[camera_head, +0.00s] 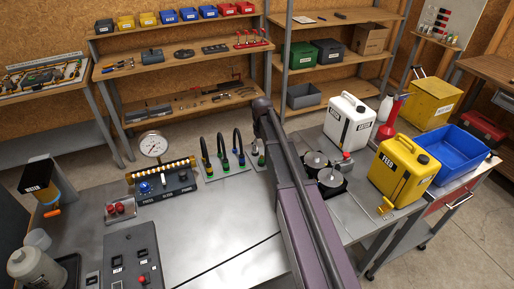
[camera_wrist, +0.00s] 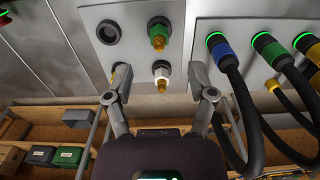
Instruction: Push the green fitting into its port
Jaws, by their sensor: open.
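In the wrist view a brass fitting with a green collar (camera_wrist: 158,24) stands in the upper middle of a light grey panel (camera_wrist: 133,10). Its brass end points toward me; I cannot tell how deep it sits. A white-collared brass fitting (camera_wrist: 161,73) is just below it. A dark, empty-looking round port (camera_wrist: 108,32) is to the left. My gripper (camera_wrist: 160,74) is open, one finger on each side of the white fitting and below the green one, with nothing held. In the head view my arm hides the gripper and most of this panel.
Right of the panel, black hoses with a blue connector (camera_wrist: 218,46) and a green connector (camera_wrist: 266,46) bulge close to my right finger. In the head view a pressure gauge (camera_head: 153,145) stands left of the hoses, and metal canisters (camera_head: 328,178) stand right of my arm.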

